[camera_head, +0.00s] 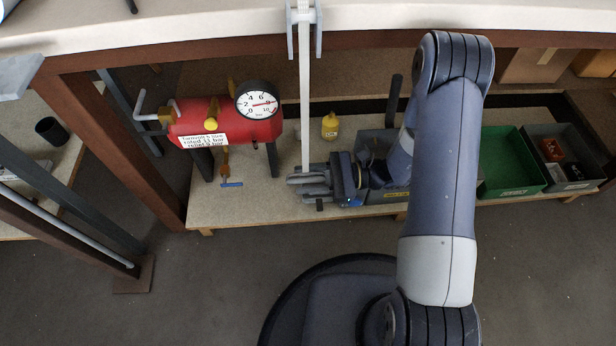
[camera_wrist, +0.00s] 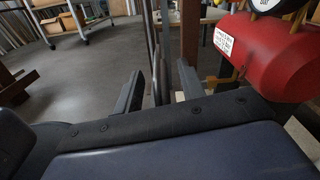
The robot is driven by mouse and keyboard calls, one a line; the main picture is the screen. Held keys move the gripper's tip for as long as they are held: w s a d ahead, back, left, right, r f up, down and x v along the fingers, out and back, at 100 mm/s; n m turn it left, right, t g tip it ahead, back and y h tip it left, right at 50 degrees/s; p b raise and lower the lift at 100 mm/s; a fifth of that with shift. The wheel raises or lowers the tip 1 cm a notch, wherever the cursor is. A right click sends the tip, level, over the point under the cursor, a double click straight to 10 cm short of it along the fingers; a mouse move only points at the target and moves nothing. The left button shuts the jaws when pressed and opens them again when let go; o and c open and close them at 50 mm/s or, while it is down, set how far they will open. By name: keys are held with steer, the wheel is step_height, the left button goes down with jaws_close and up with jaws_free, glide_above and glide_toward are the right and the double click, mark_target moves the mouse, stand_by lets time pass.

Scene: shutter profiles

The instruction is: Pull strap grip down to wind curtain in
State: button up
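A pale strap (camera_head: 304,95) hangs straight down from a bracket (camera_head: 303,28) on the white beam in the head view. Its lower end meets my gripper (camera_head: 303,186), which points left at the front of the low bench. In the wrist view my gripper (camera_wrist: 159,82) has its two dark fingers apart. A dark upright strip (camera_wrist: 164,45) and a thin dark piece beside it show between the fingers. I cannot tell whether either is the strap grip or touches a finger. A small dark end (camera_head: 320,205) shows just below the gripper in the head view.
A red tank (camera_head: 235,130) with a round gauge (camera_head: 258,101) stands left of the strap. A yellow bottle (camera_head: 330,126) stands behind my gripper. A grey bin (camera_head: 375,142), a green bin (camera_head: 512,160) and a dark bin (camera_head: 568,160) are to the right.

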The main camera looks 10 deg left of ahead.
steer(key=p+v, duration=0.2)
steer(key=v, duration=0.8)
steer(key=shift+d+p, duration=0.3)
steer(key=shift+d, duration=0.1)
steer(key=b+x, duration=0.2)
steer(key=x, duration=0.8)
steer(key=shift+a+f+b, duration=0.1)
steer(key=shift+a+b, duration=0.3)
steer(key=shift+r+p, duration=0.45)
steer(key=shift+r, duration=0.75)
steer(key=shift+f, duration=0.1)
